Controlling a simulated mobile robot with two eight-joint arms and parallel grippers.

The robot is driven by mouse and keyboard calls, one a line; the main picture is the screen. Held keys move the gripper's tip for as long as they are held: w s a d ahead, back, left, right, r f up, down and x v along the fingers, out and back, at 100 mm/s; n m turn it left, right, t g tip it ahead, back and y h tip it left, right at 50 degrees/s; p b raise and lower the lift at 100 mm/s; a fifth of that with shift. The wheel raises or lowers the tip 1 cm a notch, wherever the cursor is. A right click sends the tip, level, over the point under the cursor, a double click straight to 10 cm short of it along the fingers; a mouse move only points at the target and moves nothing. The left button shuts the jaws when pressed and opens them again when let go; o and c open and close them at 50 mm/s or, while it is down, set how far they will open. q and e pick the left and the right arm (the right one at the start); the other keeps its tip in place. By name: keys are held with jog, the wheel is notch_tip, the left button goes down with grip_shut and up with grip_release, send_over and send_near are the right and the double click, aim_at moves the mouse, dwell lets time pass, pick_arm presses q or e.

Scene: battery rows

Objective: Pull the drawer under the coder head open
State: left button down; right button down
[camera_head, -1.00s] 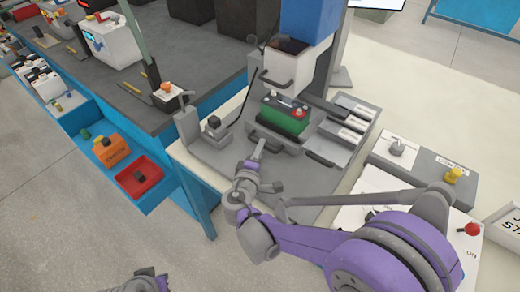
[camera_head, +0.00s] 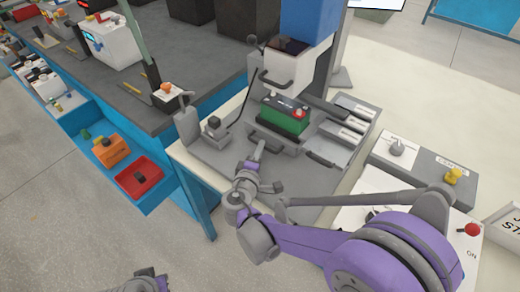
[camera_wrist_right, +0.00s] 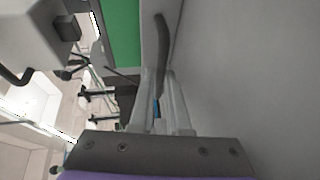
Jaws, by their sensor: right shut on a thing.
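The coder head (camera_head: 298,66) is a white housing on a blue column in the head view. A green and black battery (camera_head: 285,114) sits below it on the grey drawer (camera_head: 275,143). My right gripper (camera_head: 259,152) is at the drawer's front edge. In the right wrist view the dark curved handle (camera_wrist_right: 162,45) runs down to between the fingers of my right gripper (camera_wrist_right: 158,88), which are shut on it. The battery's green side also shows there (camera_wrist_right: 122,32). My left gripper (camera_head: 145,282) is only partly in view at the bottom edge; its fingers are unclear.
Grey trays with handles (camera_head: 325,153) stand right of the drawer. A small grey fixture (camera_head: 214,130) stands left of it. A control panel with a red knob (camera_head: 472,229) is at the lower right. A blue-edged bench with orange and red bins (camera_head: 138,176) is at the left.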

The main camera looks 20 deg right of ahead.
dwell(0.8)
jog(key=s+a, duration=0.3)
jog(key=a, duration=0.1)
jog(key=s+a, duration=0.3)
jog(key=a, duration=0.1)
jog(key=s+a, duration=0.3)
jog(key=a, duration=0.1)
jog(key=shift+s, duration=0.15)
jog(key=shift+d, duration=0.1)
jog(key=c, duration=1.2)
grip_release()
jog(key=shift+o, duration=0.2)
